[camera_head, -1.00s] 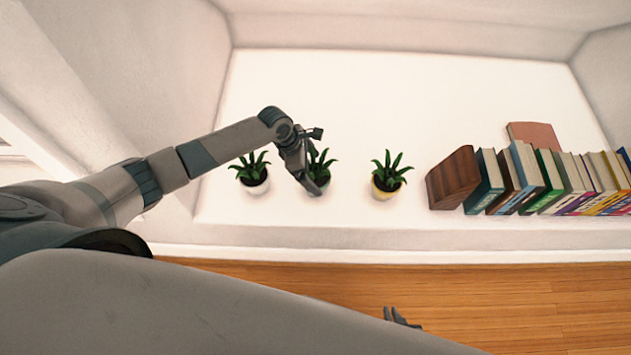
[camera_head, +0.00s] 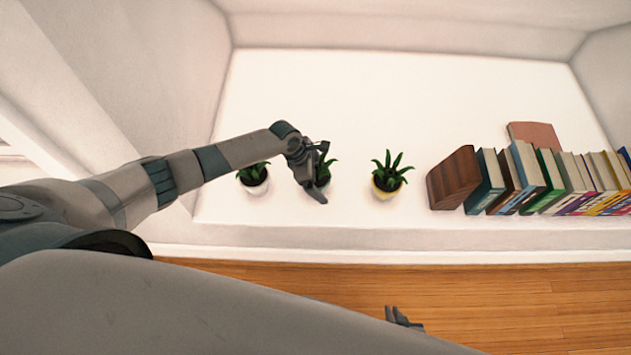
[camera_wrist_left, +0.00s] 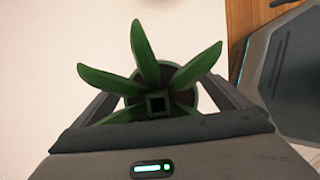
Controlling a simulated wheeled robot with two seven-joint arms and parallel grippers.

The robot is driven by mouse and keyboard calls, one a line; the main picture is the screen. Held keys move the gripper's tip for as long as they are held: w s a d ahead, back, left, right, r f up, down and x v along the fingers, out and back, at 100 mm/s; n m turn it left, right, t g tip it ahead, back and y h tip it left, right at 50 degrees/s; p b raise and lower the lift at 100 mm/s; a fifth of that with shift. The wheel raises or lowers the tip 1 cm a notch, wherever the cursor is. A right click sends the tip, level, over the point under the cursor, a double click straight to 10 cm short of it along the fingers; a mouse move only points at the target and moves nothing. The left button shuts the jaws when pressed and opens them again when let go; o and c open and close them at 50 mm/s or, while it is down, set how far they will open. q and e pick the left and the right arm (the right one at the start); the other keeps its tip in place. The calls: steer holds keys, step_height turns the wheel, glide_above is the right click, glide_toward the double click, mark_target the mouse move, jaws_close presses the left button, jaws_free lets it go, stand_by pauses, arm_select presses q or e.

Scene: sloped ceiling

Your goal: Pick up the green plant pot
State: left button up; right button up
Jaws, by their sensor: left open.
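The middle potted plant (camera_head: 328,165) stands on the white shelf, largely hidden behind my left gripper in the head view. In the left wrist view its green leaves (camera_wrist_left: 150,70) spread over dark soil and a green pot rim (camera_wrist_left: 208,98). My left gripper (camera_head: 316,192) is open at this plant. In the wrist view its fingers lie on either side of the pot; whether they touch it I cannot tell. My right gripper (camera_head: 400,318) is small at the bottom of the head view, with its fingers apart, over the wooden floor.
A plant in a white pot (camera_head: 254,185) stands close on the left, partly behind my left arm. A plant in a yellow pot (camera_head: 386,188) stands on the right. A row of books (camera_head: 550,180) fills the shelf's right side. The shelf behind the plants is clear.

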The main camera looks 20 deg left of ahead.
mark_target(318, 168)
arm_select(q)
steer(key=shift+f, duration=0.15)
arm_select(e)
steer(key=shift+d, duration=0.1)
arm_select(q)
steer(key=shift+w+d, duration=0.1)
steer(key=c, duration=1.7)
steer(key=shift+o, duration=0.2)
steer(key=shift+r, duration=0.2)
arm_select(e)
steer(key=shift+r, duration=0.1)
